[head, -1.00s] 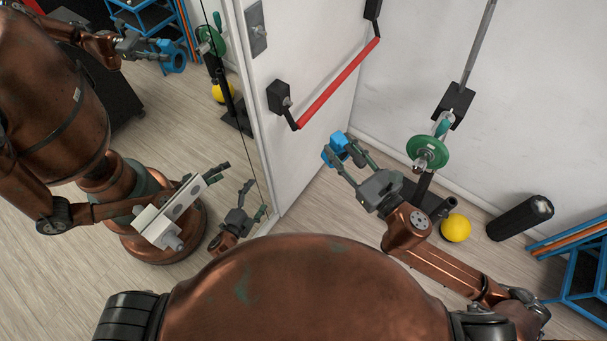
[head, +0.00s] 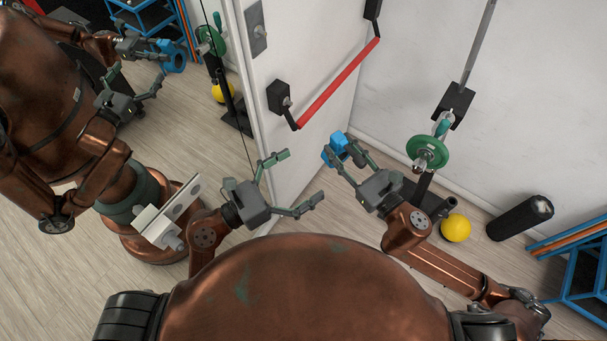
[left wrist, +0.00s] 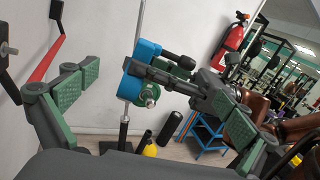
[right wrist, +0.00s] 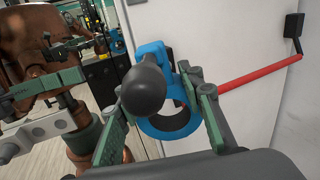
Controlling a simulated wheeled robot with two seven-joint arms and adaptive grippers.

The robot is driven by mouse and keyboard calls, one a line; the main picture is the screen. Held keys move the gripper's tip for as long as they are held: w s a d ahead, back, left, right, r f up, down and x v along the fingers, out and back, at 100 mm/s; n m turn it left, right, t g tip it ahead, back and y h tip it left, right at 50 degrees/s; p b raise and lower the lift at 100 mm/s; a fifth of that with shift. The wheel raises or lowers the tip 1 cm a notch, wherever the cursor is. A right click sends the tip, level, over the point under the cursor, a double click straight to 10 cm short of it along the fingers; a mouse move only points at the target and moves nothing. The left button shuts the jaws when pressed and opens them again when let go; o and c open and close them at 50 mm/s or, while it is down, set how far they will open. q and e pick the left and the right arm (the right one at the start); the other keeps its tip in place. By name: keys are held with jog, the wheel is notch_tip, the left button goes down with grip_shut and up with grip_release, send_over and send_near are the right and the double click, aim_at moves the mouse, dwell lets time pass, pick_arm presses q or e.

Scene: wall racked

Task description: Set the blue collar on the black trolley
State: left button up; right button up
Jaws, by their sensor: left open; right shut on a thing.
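The blue collar (head: 335,152) is a ring with a clamp body and a black knob, held in the air before the white door. My right gripper (head: 346,153) is shut on it. In the right wrist view the collar (right wrist: 172,122) sits between the fingers, with its black knob towards the camera. It also shows in the left wrist view (left wrist: 134,88). My left gripper (head: 303,177) is open and empty, to the lower left of the collar and apart from it. I cannot make out the black trolley for certain; a dark box-like thing (head: 132,88) shows partly in the mirror.
A mirror fills the left and reflects my body. A red push bar (head: 340,82) crosses the door. A stand with a green plate (head: 428,153), a yellow ball (head: 456,228), a black roller (head: 520,217) and a blue rack (head: 575,265) stand to the right.

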aim_at(347, 151)
pick_arm(q)
jog(key=shift+m, duration=0.8)
jog(key=x, duration=0.7)
jog(key=s+d+r+x, duration=0.1)
jog(key=x, duration=0.3)
jog(key=shift+c, duration=0.7)
jog(key=shift+s+d, duration=0.1)
jog(key=c, duration=1.1)
jog(key=shift+c, duration=0.4)
pick_arm(e)
jog(key=o, duration=1)
jog(key=shift+a, duration=0.1)
jog(key=shift+c, duration=0.2)
pick_arm(q)
jog(key=shift+c, duration=1.1)
pick_arm(e)
jog(key=shift+o, duration=0.7)
pick_arm(q)
jog(key=shift+c, duration=0.3)
pick_arm(e)
jog(key=o, duration=0.3)
jog(key=shift+o, duration=0.2)
